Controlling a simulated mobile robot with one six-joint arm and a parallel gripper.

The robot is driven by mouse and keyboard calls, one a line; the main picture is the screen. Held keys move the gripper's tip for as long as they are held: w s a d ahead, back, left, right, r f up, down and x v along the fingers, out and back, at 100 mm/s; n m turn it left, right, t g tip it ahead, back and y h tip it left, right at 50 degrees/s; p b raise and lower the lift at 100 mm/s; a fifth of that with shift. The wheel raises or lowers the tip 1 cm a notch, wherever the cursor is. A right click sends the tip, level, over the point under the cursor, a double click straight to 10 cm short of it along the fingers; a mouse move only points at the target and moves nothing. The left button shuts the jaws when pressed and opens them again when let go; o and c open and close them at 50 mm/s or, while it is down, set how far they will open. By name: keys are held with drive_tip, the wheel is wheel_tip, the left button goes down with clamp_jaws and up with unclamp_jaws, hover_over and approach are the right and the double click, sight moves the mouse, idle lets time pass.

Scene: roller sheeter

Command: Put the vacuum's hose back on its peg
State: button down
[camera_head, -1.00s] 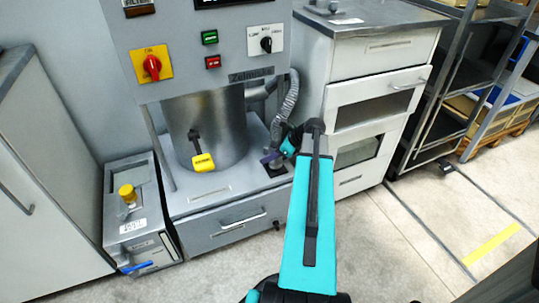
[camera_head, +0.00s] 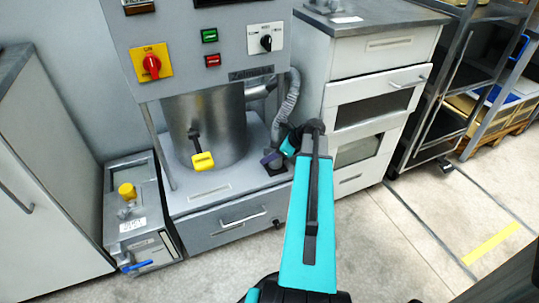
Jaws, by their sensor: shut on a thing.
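The vacuum's hose (camera_head: 287,100) is a grey ribbed tube. It hangs in a curve at the right side of the machine, beside the metal drum. Its lower end runs down to my gripper (camera_head: 273,158), near a purple piece (camera_head: 270,156). My gripper is small in view and partly hidden by my teal and black arm; it is shut at the hose's lower end, above the machine's base ledge. The fingers' exact hold is too small to make out. I cannot pick out the peg clearly.
The metal drum (camera_head: 212,128), with a yellow-tipped handle (camera_head: 203,161), stands left of the hose. A control panel (camera_head: 210,45) overhangs it. A white drawer cabinet (camera_head: 372,95) stands close on the right. A small grey unit (camera_head: 140,215) is at the left. The floor in front is clear.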

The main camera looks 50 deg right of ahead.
sight(269, 147)
drive_tip(key=shift+f, duration=0.35)
idle(0.7)
drive_tip(key=c, duration=0.9)
unclamp_jaws()
drive_tip(key=shift+r, duration=2.05)
drive_tip(key=shift+r+b, duration=0.2)
drive_tip(key=shift+b, duration=0.7)
